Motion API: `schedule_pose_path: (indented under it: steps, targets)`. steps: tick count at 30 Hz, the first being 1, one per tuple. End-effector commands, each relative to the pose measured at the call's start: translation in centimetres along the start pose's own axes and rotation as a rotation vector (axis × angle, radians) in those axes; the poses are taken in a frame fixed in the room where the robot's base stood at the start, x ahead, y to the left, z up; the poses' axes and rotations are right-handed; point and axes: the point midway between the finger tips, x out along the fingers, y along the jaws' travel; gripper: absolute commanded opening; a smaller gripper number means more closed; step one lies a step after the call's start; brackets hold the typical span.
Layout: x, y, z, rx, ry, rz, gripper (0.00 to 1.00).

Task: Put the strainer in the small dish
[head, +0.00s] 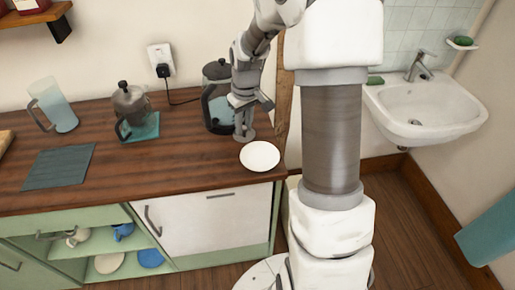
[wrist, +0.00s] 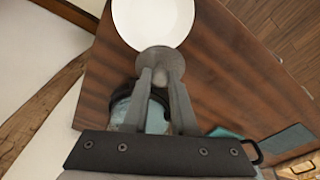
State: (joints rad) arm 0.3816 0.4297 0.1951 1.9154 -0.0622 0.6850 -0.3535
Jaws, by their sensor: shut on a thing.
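The small dish (head: 260,156) is white and round and lies on the wooden counter near its right end; it also shows at the top of the wrist view (wrist: 153,18). My gripper (head: 242,124) is just left of and behind the dish, pointing down. Its fingers (wrist: 160,82) are shut on the strainer (wrist: 159,58), a small grey round piece, which also shows under the fingers in the head view (head: 245,136). In the wrist view the strainer overlaps the dish's near rim; I cannot tell whether they touch. Its handle is hidden between the fingers.
A glass kettle (head: 214,112) with a dark lid stands just behind and left of my gripper. Further left are a coffee pot (head: 130,102) on a teal mat, a clear jug (head: 58,108) and a dark teal cloth (head: 58,167). The counter's middle is clear.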

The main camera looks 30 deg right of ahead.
Motion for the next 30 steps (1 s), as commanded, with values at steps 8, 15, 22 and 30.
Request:
schedule_pose_path:
  steps: [8,15,22,30]
  targets:
    - [-4.6,9.6,2.9,-0.192,0.008,-0.034,0.0]
    - [-6.1,13.2,4.7,-0.295,0.023,-0.049,0.0]
    - [-4.5,10.5,5.2,-0.317,0.023,-0.054,0.0]
    - [-0.9,4.4,5.7,-0.317,0.023,-0.054,0.0]
